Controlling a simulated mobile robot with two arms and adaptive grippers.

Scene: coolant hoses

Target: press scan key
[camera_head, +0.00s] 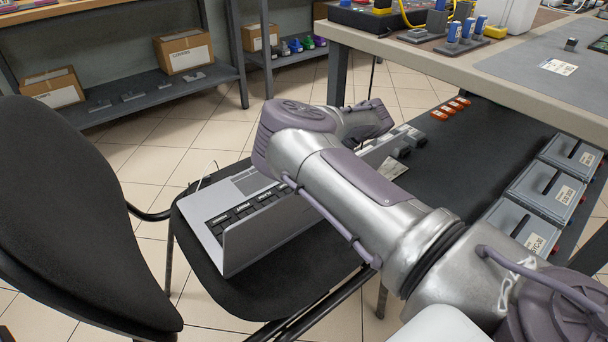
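A grey laptop-like device (275,232) stands on the black chair seat, with the back of its raised lid toward me. Behind the lid, a row of dark keys (243,210) with white lettering is partly visible. The lettering is upside down and small, so I cannot tell which key is scan. My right arm comes in from the lower right and passes over the right side of the seat, hiding part of that area. I cannot make out the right gripper's fingers. My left gripper is not in view.
The black chair backrest (75,215) stands at left. A workbench (500,85) is at upper right, with labelled grey boxes (545,190) on a dark shelf beneath. Orange pieces (450,108) lie on that shelf. Cardboard boxes (184,52) sit on a rear rack. Tiled floor is open between.

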